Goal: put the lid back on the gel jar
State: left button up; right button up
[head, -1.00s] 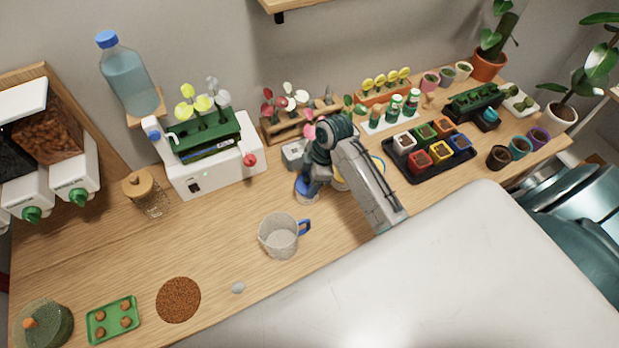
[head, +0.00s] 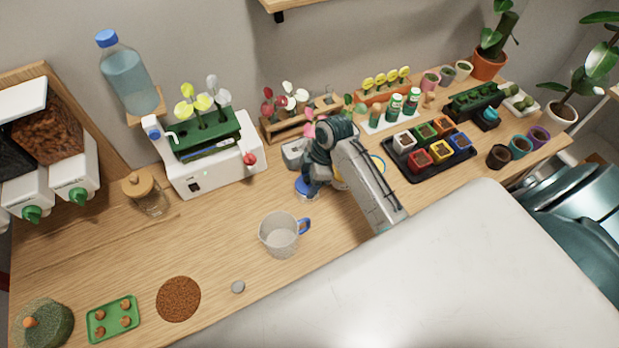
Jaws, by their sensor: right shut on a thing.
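My right gripper (head: 308,182) points down at the middle of the table, and its fingers are mostly hidden behind my own wrist. It is shut on a small round blue lid (head: 306,189), which shows just below and left of the wrist. The gel jar is not clearly visible; my gripper and arm cover the spot around the lid. I cannot tell whether the lid touches a jar. My left gripper is not in view.
A clear measuring jug (head: 280,236) with a blue handle stands in front of the gripper. A black tray (head: 432,175) of coloured pots is to the right, and a white machine (head: 215,175) to the left.

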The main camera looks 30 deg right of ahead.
jog(key=o, duration=1.3)
jog(key=shift+r, duration=3.5)
grip_shut()
